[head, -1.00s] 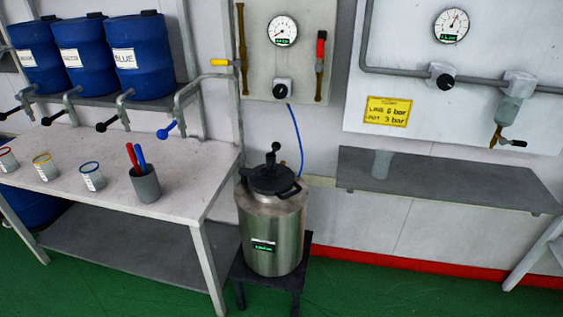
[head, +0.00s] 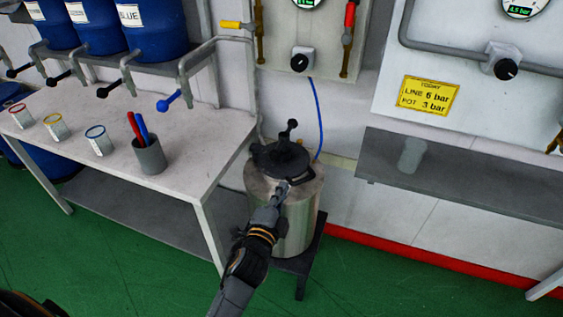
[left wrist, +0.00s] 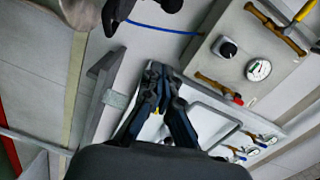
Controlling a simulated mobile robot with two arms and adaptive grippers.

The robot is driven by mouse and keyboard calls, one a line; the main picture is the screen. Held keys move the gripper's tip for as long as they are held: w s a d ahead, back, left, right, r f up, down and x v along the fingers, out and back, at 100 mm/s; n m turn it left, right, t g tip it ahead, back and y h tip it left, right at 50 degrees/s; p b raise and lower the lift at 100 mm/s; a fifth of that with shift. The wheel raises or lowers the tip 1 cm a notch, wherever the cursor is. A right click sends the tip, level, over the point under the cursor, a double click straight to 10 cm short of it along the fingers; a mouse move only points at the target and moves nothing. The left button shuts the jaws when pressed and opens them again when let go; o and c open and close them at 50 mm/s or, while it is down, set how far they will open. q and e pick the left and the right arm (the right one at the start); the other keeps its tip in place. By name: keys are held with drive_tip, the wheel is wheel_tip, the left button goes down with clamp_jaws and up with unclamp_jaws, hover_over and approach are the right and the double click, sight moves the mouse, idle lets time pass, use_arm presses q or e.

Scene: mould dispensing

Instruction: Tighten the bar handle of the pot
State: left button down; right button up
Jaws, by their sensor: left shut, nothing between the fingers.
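The steel pot (head: 298,222) stands on a dark low stand, with a black lid (head: 275,160) on it. The black bar handle (head: 289,129) rises from the top of the lid and ends in a small knob. My left gripper (head: 285,186) is in front of the lid's near edge, lower in the picture than the bar handle; whether it touches the pot I cannot tell. It hides part of the pot's front. In the left wrist view its fingers (left wrist: 158,72) are together and empty, with dark parts, perhaps of the lid, at the top edge. My right gripper is not in view.
A white table (head: 190,178) with cups and a pen holder (head: 149,156) stands left of the pot. A blue hose (head: 318,110) runs down the wall behind it. A grey shelf (head: 460,186) is at the right. Green floor is open in front.

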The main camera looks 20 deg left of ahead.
use_arm(q)
drive_tip(key=w+a+f+p, duration=0.1)
drive_tip(key=w+a, duration=0.2)
drive_tip(key=w, duration=0.8)
drive_tip(key=shift+a+f+p, duration=0.15)
drive_tip(key=shift+a+p, duration=0.25)
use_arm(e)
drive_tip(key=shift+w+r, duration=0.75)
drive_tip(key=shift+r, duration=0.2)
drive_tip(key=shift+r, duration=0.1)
use_arm(q)
drive_tip(key=shift+w+r+m+h+p, duration=0.1)
drive_tip(key=shift+m+h+p, duration=0.3)
drive_tip(key=shift+h, duration=0.15)
drive_tip(key=shift+w+r+m+h+p, duration=0.1)
drive_tip(key=shift+m+h+p, duration=0.25)
drive_tip(key=shift+h, duration=0.2)
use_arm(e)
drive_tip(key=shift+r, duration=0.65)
use_arm(q)
drive_tip(key=shift+a+h+p, duration=0.1)
drive_tip(key=shift+h+p, duration=0.2)
drive_tip(key=shift+h, duration=0.2)
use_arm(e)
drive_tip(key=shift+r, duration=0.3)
